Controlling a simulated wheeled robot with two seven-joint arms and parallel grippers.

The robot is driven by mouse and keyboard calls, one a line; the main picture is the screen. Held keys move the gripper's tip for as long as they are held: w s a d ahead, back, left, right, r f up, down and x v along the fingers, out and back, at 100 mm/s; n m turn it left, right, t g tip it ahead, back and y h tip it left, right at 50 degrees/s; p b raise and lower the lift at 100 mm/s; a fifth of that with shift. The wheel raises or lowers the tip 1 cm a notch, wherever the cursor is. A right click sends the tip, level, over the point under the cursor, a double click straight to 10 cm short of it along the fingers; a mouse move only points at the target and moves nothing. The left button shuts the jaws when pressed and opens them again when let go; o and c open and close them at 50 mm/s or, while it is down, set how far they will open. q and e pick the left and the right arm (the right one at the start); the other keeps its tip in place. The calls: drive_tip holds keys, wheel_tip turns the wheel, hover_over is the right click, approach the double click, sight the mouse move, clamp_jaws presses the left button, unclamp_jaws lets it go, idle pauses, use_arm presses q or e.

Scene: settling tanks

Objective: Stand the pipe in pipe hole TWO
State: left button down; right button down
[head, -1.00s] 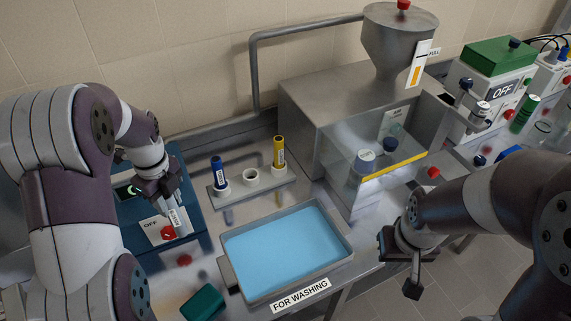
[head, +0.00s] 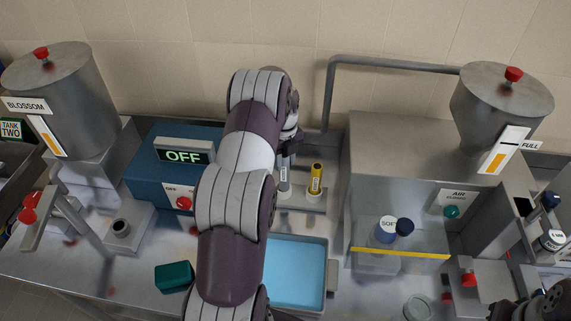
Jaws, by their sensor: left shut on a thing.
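My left gripper (head: 287,148) is shut on a grey pipe (head: 284,176) with a pale label. It holds the pipe upright over the small rack (head: 314,202), left of the yellow pipe (head: 316,178) that stands in the rack. The grey pipe's lower end is at the rack's middle place; I cannot tell how deep it sits. My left arm covers the rack's left part, and the blue pipe is hidden. My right gripper (head: 528,310) shows only partly at the lower right corner, and its jaws are unclear.
A blue machine (head: 146,187) reading OFF stands left of my arm. A water tray (head: 327,262) lies in front of the rack. A steel machine with a hopper (head: 500,105) stands on the right, and the BLOSSOM tank (head: 75,105) on the left. A green block (head: 174,277) lies near the front edge.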

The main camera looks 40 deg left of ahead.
use_arm(q)
drive_tip(key=shift+w+a+f, duration=0.6)
drive_tip(key=shift+w+a, duration=0.05)
drive_tip(key=shift+w, duration=0.2)
drive_tip(key=f+p, duration=0.2)
drive_tip(key=f, duration=0.2)
drive_tip(key=shift+s, duration=0.2)
drive_tip(key=shift+w+a+f, duration=0.1)
drive_tip(key=shift+f, duration=0.15)
drive_tip(key=c, duration=0.8)
unclamp_jaws()
drive_tip(key=shift+r, duration=0.2)
